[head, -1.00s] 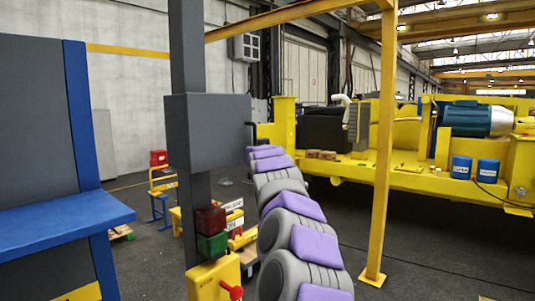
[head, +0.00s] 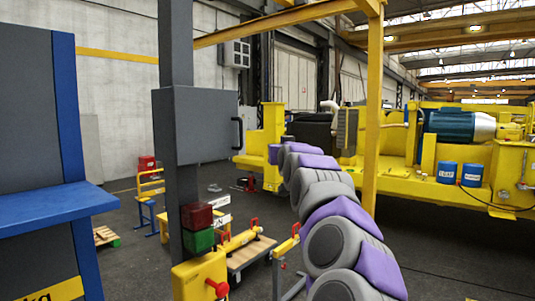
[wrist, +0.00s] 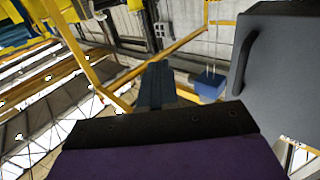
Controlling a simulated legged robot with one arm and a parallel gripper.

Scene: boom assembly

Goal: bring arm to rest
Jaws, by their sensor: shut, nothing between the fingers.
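My arm, with grey links and purple pads, reaches from the bottom right of the head view away toward the yellow machine. Its far end is small there, and the gripper's fingers cannot be made out. In the wrist view my gripper (wrist: 156,82) shows as a dark bar beyond a black and purple edge, shut and empty. The grey cabinet (head: 195,125) on a post stands to the left of the arm in the head view. In the wrist view the cabinet (wrist: 285,75), with its handle, fills the upper right, close beside the gripper.
A yellow frame post (head: 373,130) stands behind the arm. The yellow machine (head: 440,185) spans the right. A red and green lamp stack (head: 197,228) and yellow control box (head: 200,275) sit below the cabinet. A blue bench (head: 50,210) is at left. Open floor lies at lower right.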

